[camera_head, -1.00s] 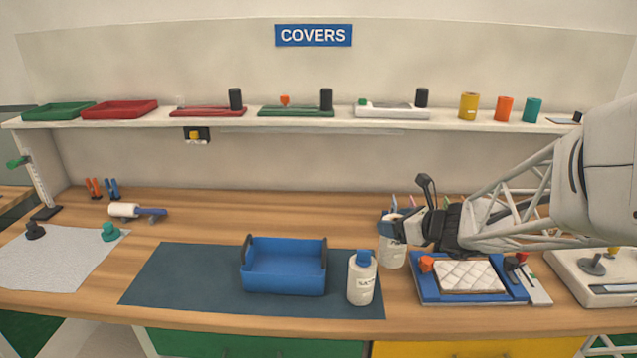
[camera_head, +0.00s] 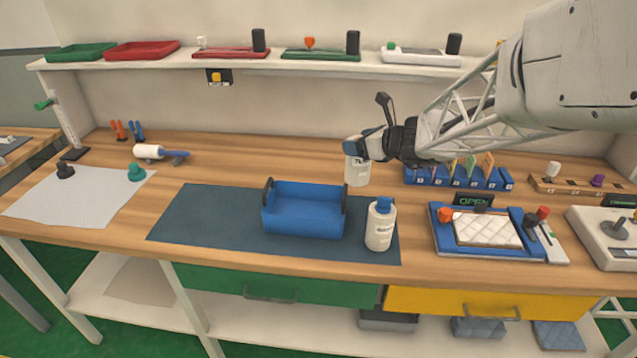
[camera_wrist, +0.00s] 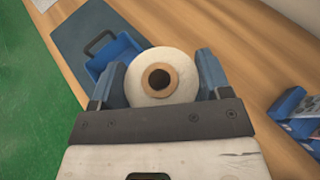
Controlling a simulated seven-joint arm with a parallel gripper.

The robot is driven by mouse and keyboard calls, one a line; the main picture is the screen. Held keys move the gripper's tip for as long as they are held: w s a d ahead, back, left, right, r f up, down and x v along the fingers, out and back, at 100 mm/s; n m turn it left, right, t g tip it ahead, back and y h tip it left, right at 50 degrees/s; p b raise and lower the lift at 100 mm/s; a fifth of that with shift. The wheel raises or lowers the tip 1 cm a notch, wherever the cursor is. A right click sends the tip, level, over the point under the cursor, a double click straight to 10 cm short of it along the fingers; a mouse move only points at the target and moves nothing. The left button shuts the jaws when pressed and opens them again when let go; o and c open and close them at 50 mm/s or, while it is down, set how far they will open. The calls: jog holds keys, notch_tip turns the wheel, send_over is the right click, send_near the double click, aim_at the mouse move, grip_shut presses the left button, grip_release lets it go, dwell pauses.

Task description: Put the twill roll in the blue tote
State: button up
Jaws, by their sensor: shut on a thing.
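The twill roll (camera_head: 357,171) is white, with a partly hidden label, and hangs upright below my gripper (camera_head: 362,147). In the wrist view my blue fingers are shut on both sides of the roll (camera_wrist: 184,87), whose brown core faces the camera. The roll appears above the table, behind and to the right of the blue tote (camera_head: 305,222). The tote is open-topped with dark handles and stands on a dark mat; its visible inside looks empty. In the wrist view the tote (camera_wrist: 98,69) is partly hidden behind the roll and a finger.
A white bottle with a blue cap (camera_head: 380,228) stands close to the tote's right side. A blue frame with a quilted pad (camera_head: 487,230) lies further right. A blue rack of cards (camera_head: 458,178) stands behind it. The mat (camera_head: 205,222) is clear left of the tote.

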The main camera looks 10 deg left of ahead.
jog(key=s+a+n+g+y, duration=0.1)
jog(key=a+n+g, duration=0.3)
jog(key=a+g, duration=0.1)
jog(key=s+a+f+n+g+y, duration=0.1)
jog(key=a+n+g, duration=0.3)
jog(key=a, duration=0.4)
jog(key=shift+s+a+f+n+g+y, duration=0.3)
jog(key=shift+s+g+y, duration=0.1)
jog(key=shift+s, duration=0.35)
notch_tip(320, 180, down, 6)
dwell(0.7)
jog(key=shift+f, duration=0.1)
jog(key=shift+f, duration=2)
